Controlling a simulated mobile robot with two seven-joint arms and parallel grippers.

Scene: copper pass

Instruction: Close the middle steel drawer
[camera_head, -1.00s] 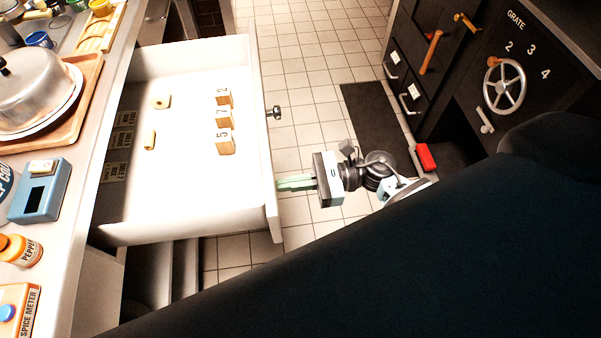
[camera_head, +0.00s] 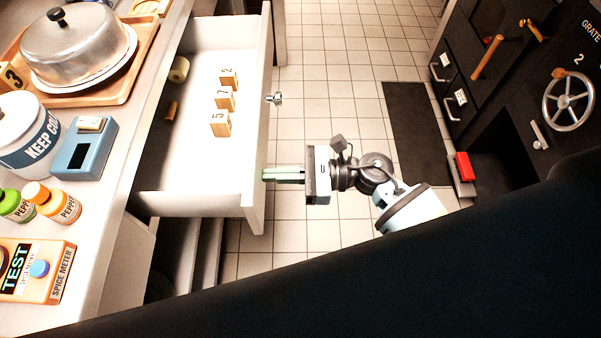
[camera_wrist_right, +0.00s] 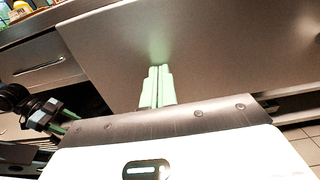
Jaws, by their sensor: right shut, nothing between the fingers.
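The steel drawer (camera_head: 256,160) is pulled partly out from under the counter, its front facing right, with a round knob (camera_head: 273,98) on that front. Inside lie several wooden number blocks (camera_head: 221,124) and small yellowish and brown rolls (camera_head: 179,70). My right gripper (camera_head: 266,174) is shut and empty, its green fingertips against or very close to the outside of the drawer front, near its lower end. In the right wrist view the shut fingers (camera_wrist_right: 157,88) point at the plain drawer front (camera_wrist_right: 190,50). My left gripper does not show in the head view.
On the counter at left stand a domed cake tray (camera_head: 80,40), a white canister (camera_head: 25,135), a blue box (camera_head: 85,148), spice jars (camera_head: 58,202) and a spice meter (camera_head: 35,270). A dark stove with a handwheel (camera_head: 568,100) stands at right. Tiled floor (camera_head: 330,80) lies between.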

